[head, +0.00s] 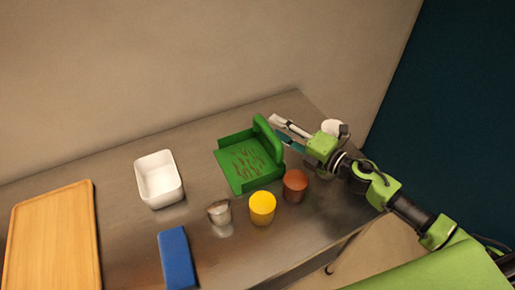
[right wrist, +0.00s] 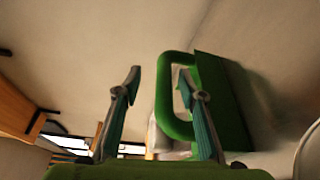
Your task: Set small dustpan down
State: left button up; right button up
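The small green dustpan (head: 234,177) rests on the metal table, with several reddish-brown beans lying in it. Its loop handle (head: 266,137) stands up at its right side. My right gripper (head: 277,128) is open at this handle. In the right wrist view the fingers (right wrist: 160,75) are spread apart, with one bar of the green handle (right wrist: 163,95) between them. The right finger appears to reach into the loop; I cannot tell whether it touches. My left gripper is not in view.
A white container (head: 158,180), wooden tray (head: 92,215) and blue block (head: 177,258) are to the left. A metal cup (head: 220,212), yellow cup (head: 262,207) and brown cup (head: 295,185) stand in front of the dustpan. A white round object (head: 333,127) is behind my right arm.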

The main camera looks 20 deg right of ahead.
aim_at(256, 119)
jog(key=x, duration=0.1)
jog(key=p+x, duration=0.1)
jog(key=x, duration=0.1)
jog(key=f+x, duration=0.1)
jog(key=x, duration=0.1)
jog(key=shift+a, duration=0.4)
jog(key=shift+s, duration=0.1)
grip_shut()
